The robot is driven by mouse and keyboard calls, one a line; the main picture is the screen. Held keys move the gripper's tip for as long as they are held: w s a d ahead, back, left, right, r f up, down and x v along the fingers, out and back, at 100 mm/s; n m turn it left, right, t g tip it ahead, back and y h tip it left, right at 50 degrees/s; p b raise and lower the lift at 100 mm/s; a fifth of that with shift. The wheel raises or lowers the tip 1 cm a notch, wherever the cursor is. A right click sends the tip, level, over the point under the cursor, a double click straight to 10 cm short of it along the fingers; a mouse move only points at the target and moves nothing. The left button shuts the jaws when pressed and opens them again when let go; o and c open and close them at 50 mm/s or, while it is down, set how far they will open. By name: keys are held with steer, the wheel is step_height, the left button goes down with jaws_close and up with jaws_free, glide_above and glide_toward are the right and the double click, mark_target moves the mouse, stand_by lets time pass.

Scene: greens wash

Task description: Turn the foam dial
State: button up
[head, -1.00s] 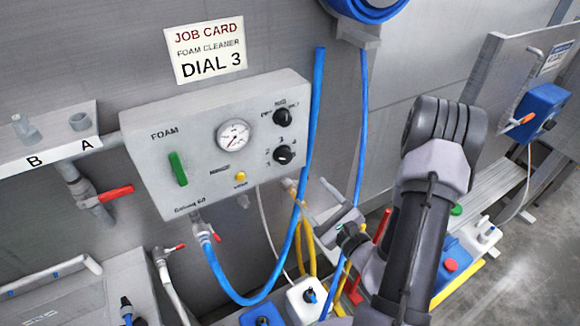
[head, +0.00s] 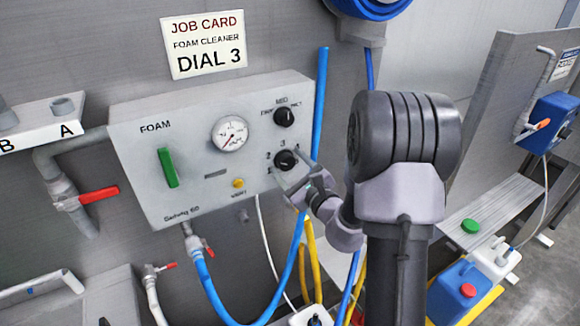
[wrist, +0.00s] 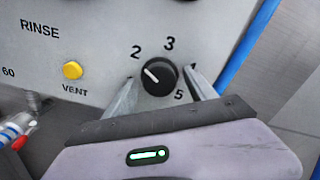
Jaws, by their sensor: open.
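The foam dial is a round black knob (head: 286,160) at the lower right of the grey FOAM panel (head: 130,190), with numbers around it. In the wrist view the dial (wrist: 158,76) shows a white pointer aimed left and slightly up, a little below the 2. My gripper (head: 300,183) is at the panel's lower right edge. In the wrist view its open fingers (wrist: 160,82) stand either side of the dial, with gaps visible; contact cannot be told.
A job card (head: 206,45) above the panel reads DIAL 3. A second black knob (head: 284,116) sits above the dial, and a yellow VENT button (head: 238,183) to its left. A blue hose (head: 320,95) runs close along the panel's right edge. A green handle (head: 167,168) is farther left.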

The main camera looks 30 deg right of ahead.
steer(key=c, duration=1.4)
steer(key=shift+m, duration=0.3)
steer(key=m+p, duration=0.3)
steer(key=m, duration=0.2)
steer(key=shift+r, duration=0.1)
steer(key=m+p, duration=0.3)
steer(key=m, duration=0.3)
steer(key=shift+a+p, duration=0.1)
steer(key=shift+p, duration=0.3)
steer(key=o, duration=1.4)
